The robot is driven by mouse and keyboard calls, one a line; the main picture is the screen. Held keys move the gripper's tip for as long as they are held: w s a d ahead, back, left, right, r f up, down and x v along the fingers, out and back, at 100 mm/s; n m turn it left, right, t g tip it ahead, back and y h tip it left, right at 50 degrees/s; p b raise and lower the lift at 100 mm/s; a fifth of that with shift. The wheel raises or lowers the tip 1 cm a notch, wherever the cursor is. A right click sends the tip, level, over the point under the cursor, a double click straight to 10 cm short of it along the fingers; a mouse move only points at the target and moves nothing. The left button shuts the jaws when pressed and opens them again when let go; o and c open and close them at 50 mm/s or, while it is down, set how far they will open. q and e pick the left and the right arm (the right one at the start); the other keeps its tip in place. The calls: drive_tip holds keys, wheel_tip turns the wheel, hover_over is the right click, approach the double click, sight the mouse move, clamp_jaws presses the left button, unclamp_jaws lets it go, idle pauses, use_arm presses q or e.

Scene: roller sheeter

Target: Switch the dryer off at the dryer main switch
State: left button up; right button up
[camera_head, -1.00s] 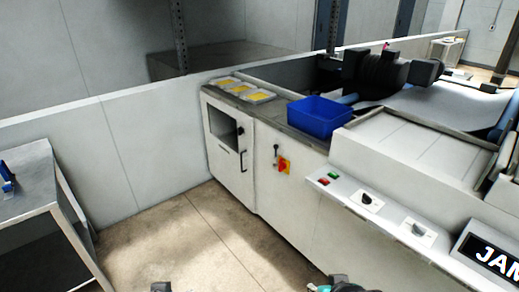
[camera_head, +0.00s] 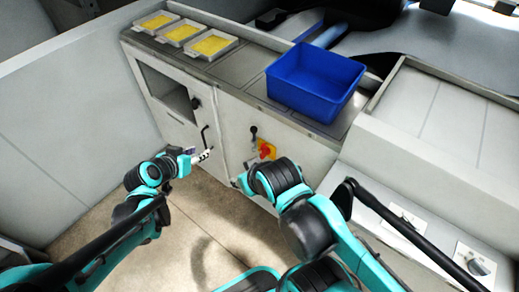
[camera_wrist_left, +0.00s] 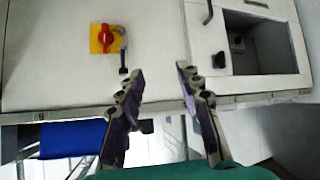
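A red rotary switch on a yellow plate (camera_head: 266,150) sits on the white front panel of the machine. My right arm partly covers it in the head view. It shows clearly in the left wrist view (camera_wrist_left: 104,38), its red handle roughly upright in that picture. A small lever with a black knob (camera_head: 253,130) is beside it. My left gripper (camera_head: 203,155) is in front of the panel, left of the switch, near the door handle. In the left wrist view its fingers (camera_wrist_left: 161,72) are apart, with nothing between them. My right gripper (camera_head: 243,182) is mostly hidden by its own wrist, close to the panel.
A blue bin (camera_head: 315,85) and several trays with yellow contents (camera_head: 183,33) stand on the machine top. A vertical door handle (camera_head: 205,139) and a dark opening (camera_head: 168,93) are left of the switch. Knobs (camera_head: 475,264) sit on a ledge at right.

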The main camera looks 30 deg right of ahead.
use_arm(q)
drive_tip(key=d+f+m+h, duration=0.2)
drive_tip(key=d+f, duration=0.3)
drive_tip(key=d, duration=0.4)
drive_tip(key=m+g+h, duration=0.2)
drive_tip(key=m, duration=0.1)
approach(261, 150)
drive_tip(key=d+f, duration=0.1)
drive_tip(key=b+x, duration=0.1)
drive_tip(key=x, duration=0.5)
drive_tip(key=shift+w+d+b, duration=0.15)
drive_tip(key=shift+d+b, duration=0.2)
drive_tip(key=shift+b, duration=0.05)
drive_tip(key=shift+w+d+f+h, duration=0.25)
drive_tip(key=shift+w+d+h, duration=0.05)
drive_tip(key=shift+d, duration=0.35)
clamp_jaws()
